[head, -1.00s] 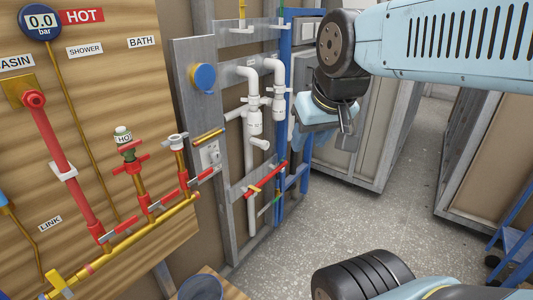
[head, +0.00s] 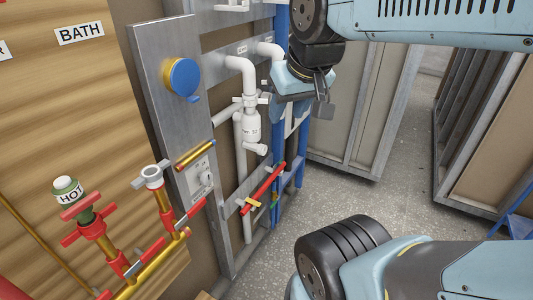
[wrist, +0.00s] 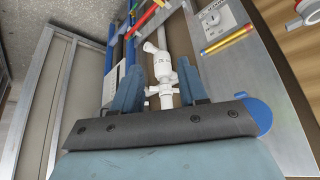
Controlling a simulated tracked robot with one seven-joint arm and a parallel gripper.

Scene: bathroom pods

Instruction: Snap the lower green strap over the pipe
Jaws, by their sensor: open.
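My gripper (head: 308,100) is open and empty in front of the upper part of the metal frame. In the wrist view its two blue fingers (wrist: 160,92) stand apart, with a white trap fitting (wrist: 165,68) showing between and beyond them. I cannot tell the distance between them. White pipes (head: 248,175) run down the frame in the head view. A small green piece (head: 274,198), perhaps the lower strap, shows low on the frame beside the red bar. It is too small to tell whether it is open or closed.
A red bar (head: 262,188) with a yellow band crosses the frame low down. A blue round cap (head: 184,77) sticks out from the grey panel. Red and brass valves (head: 95,230) stand at the left. Grey speckled floor (head: 370,205) lies open at the right.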

